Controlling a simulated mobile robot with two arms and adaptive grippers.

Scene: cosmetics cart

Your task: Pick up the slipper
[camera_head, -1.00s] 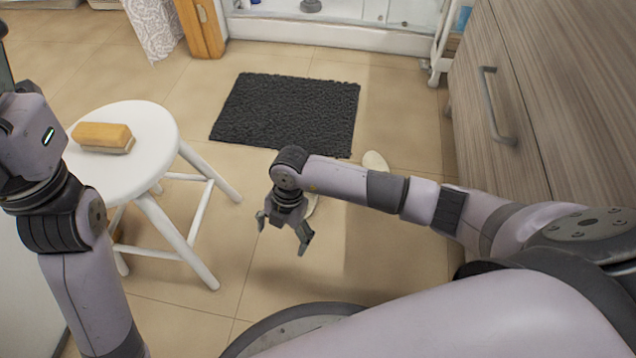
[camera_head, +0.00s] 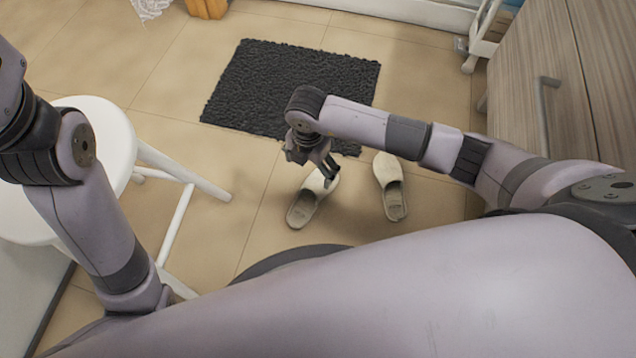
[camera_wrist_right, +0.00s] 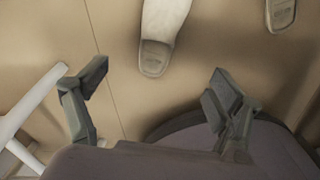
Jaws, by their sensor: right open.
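Two beige slippers lie on the tiled floor in front of the dark mat. The left slipper (camera_head: 306,206) is partly hidden behind my right gripper (camera_head: 315,168) in the head view. The right slipper (camera_head: 391,186) lies a little to its right. In the right wrist view the left slipper (camera_wrist_right: 161,35) shows at top centre, beyond and between the spread fingers of my right gripper (camera_wrist_right: 160,92). The right slipper (camera_wrist_right: 281,12) shows at the top right edge there. My right gripper is open and empty, above the floor. My left gripper is outside the head view; only my left arm shows.
A white stool (camera_head: 112,118) stands on the left, its legs reaching toward the slippers. A dark grey mat (camera_head: 270,85) lies behind them. A wooden cabinet (camera_head: 600,70) with a grey handle is on the right. Tiled floor (camera_head: 440,235) is clear around the slippers.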

